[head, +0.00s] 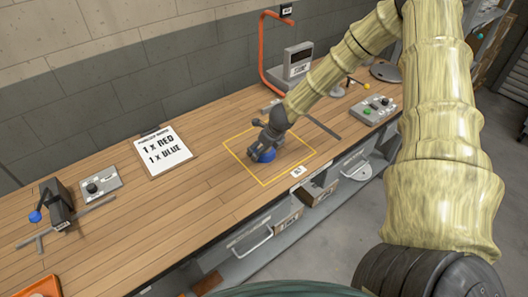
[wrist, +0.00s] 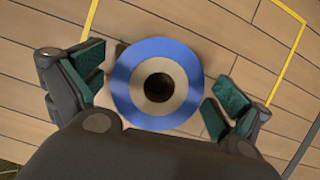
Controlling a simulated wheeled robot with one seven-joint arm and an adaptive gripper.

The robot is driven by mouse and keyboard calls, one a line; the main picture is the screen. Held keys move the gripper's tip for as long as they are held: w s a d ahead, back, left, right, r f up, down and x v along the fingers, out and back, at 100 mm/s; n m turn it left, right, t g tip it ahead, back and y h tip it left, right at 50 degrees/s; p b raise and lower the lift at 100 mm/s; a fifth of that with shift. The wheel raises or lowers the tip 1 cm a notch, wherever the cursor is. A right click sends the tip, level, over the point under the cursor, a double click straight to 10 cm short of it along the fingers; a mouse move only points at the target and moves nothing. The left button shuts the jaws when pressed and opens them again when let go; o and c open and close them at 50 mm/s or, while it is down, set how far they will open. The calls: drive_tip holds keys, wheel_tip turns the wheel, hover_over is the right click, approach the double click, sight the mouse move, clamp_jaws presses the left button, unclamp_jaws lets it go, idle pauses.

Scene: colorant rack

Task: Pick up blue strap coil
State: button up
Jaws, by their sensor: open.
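The blue strap coil (wrist: 125,84) is a blue ring with a tan inner ring and a dark centre hole. In the wrist view it lies between the two fingers of my gripper (wrist: 152,92), with a gap on each side; the left finger pads are very near its edge. In the head view the coil (head: 267,156) shows partly below my gripper (head: 262,148), inside a yellow outlined square on the wooden bench. My gripper is open and empty. The gripper hides part of the coil in the head view.
A sign (head: 163,150) reading "1 x RED, 1 x BLUE" lies left of the square on the bench (head: 115,225). A button box (head: 376,108) is at right, and a scale-like device (head: 298,60) and orange frame (head: 264,60) stand behind.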

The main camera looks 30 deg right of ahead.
sight(261, 146)
drive_tip(key=c, duration=1.1)
drive_tip(key=shift+r, duration=0.15)
drive_tip(key=shift+r+b, duration=0.45)
drive_tip(key=shift+r, duration=1.05)
drive_tip(key=s+a+b, duration=0.1)
drive_tip(key=s+b, duration=0.1)
drive_tip(key=s, duration=0.3)
drive_tip(key=s+a+r+b, duration=0.1)
drive_tip(key=s+b, duration=0.1)
drive_tip(key=s, duration=0.3)
drive_tip(key=s+a+b, duration=0.1)
drive_tip(key=s+b, duration=0.1)
drive_tip(key=s, duration=0.3)
drive_tip(key=shift+r, duration=0.3)
drive_tip(key=shift+s, duration=0.2)
